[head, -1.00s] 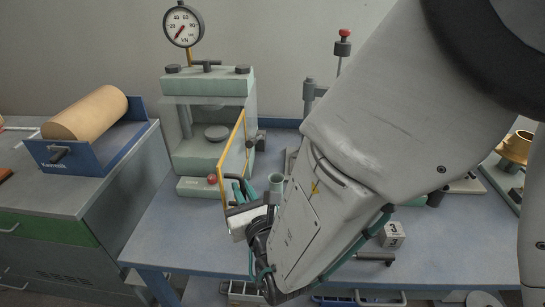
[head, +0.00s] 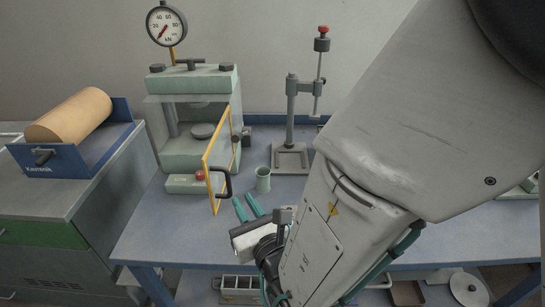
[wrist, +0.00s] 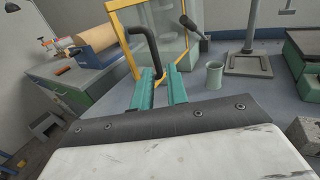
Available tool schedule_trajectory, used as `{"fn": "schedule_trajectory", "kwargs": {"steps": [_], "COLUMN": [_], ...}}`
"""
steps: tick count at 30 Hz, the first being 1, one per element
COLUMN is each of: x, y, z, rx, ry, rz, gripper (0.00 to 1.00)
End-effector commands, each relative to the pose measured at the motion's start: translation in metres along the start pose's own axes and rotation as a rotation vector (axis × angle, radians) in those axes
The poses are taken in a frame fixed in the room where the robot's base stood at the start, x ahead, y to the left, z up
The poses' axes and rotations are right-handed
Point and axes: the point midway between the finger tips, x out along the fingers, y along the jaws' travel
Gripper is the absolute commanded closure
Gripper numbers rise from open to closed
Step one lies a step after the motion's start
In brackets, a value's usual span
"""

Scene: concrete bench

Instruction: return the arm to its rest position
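My gripper (head: 248,207) has two teal fingers, spread apart with nothing between them. It hangs over the blue bench in front of the press, and its fingers also show in the wrist view (wrist: 160,80). The press (head: 190,83) has a clear guard door with a yellow frame (head: 209,187), swung out from the press. The door's black handle (head: 227,181) is just beyond the fingertips in the head view. In the wrist view, the handle (wrist: 154,45) appears close above the left finger; I cannot tell the exact gap. My arm covers the right part of the bench.
A green-grey cup (head: 263,181) stands just beyond the fingers. A stand with a red knob (head: 291,120) is behind it. A blue cradle with a tan roll (head: 70,117) sits on the left cabinet. A grey block (wrist: 304,137) is at right in the wrist view.

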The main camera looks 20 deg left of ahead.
Motion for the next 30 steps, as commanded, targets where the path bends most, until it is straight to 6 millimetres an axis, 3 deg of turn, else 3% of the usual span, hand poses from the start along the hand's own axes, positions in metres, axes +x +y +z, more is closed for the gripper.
{"fn": "schedule_trajectory", "kwargs": {"steps": [9,14,17,19,23,27,30], "x": [0.0,-0.002,-0.01,-0.022,-0.063,-0.13,-0.186], "y": [0.004,-0.024,-0.063,-0.103,-0.181,-0.248,-0.277], "z": [-0.001,-0.006,-0.004,0.006,0.028,0.044,0.05], "rx": [0.003,0.029,0.078,0.138,0.287,0.496,0.681], "ry": [0.003,0.025,0.036,0.025,-0.017,-0.081,-0.137], "rz": [0.004,-0.129,-0.326,-0.511,-0.883,-1.291,-1.575], "gripper": [0.85,0.85,0.85,0.85,0.85,0.85,0.85]}}
